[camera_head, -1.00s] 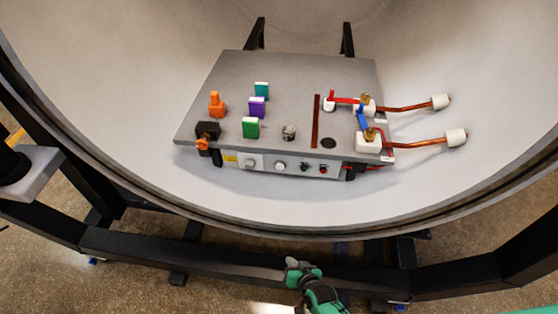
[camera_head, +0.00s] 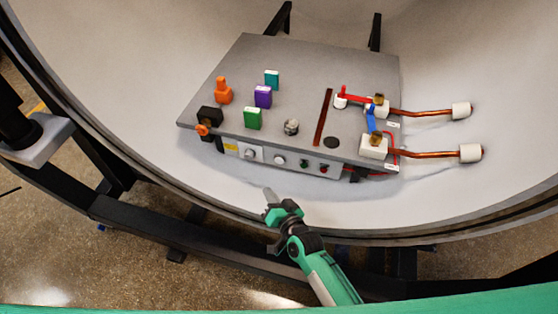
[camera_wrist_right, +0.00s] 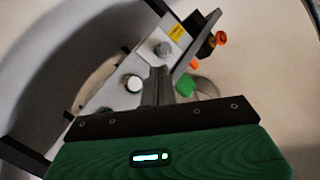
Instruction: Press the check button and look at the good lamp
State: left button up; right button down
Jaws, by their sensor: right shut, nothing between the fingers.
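The grey panel box (camera_head: 290,168) sits inside the round white chamber. Its front face carries a grey knob (camera_head: 250,154), a pale round button (camera_head: 279,160), a dark green lamp (camera_head: 304,163) and a dark red lamp (camera_head: 324,168). Neither lamp looks lit. No lettering is readable to confirm which is the check button or the good lamp. My right gripper (camera_head: 268,194) is shut and empty, below and in front of the panel, apart from it. In the right wrist view, the shut fingers (camera_wrist_right: 157,80) point at the panel, beside the pale button (camera_wrist_right: 133,84) and below the knob (camera_wrist_right: 163,49).
On the box top stand orange, teal, purple and green (camera_head: 253,118) pieces and a small metal cylinder (camera_head: 291,127). Copper rods (camera_head: 430,153) with white ends stick out at the right. The chamber's rim (camera_head: 185,196) runs below my right gripper. The box top's middle is clear.

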pick_arm(q)
jog(key=shift+w+d+f+b, duration=0.15)
jog(key=shift+w+f+b, duration=0.15)
jog(key=shift+w+b, duration=0.45)
jog(key=shift+w+d+f+b, duration=0.25)
jog(key=shift+w+b, duration=0.3)
jog(key=shift+w, duration=0.3)
jog(key=shift+w+d+f+b, duration=0.1)
jog(key=shift+w+f+b, duration=0.2)
jog(key=shift+w+b, duration=0.45)
pick_arm(e)
send_near(279, 161)
jog(key=w+a+f, duration=0.1)
jog(key=w+a, duration=0.3)
jog(key=shift+w+a+f, duration=0.15)
jog(key=shift+w+a, duration=0.05)
jog(key=shift+a, duration=0.15)
jog(key=shift+w+d, duration=0.15)
jog(key=shift+w, duration=0.25)
pick_arm(q)
jog(key=shift+f, duration=0.1)
pick_arm(e)
jog(key=shift+w+d, duration=0.1)
jog(key=shift+w, duration=0.25)
jog(key=shift+s, duration=0.1)
pick_arm(q)
jog(key=shift+r+p, duration=0.5)
pick_arm(e)
jog(key=shift+s+a, duration=0.25)
jog(key=shift+s, duration=0.4)
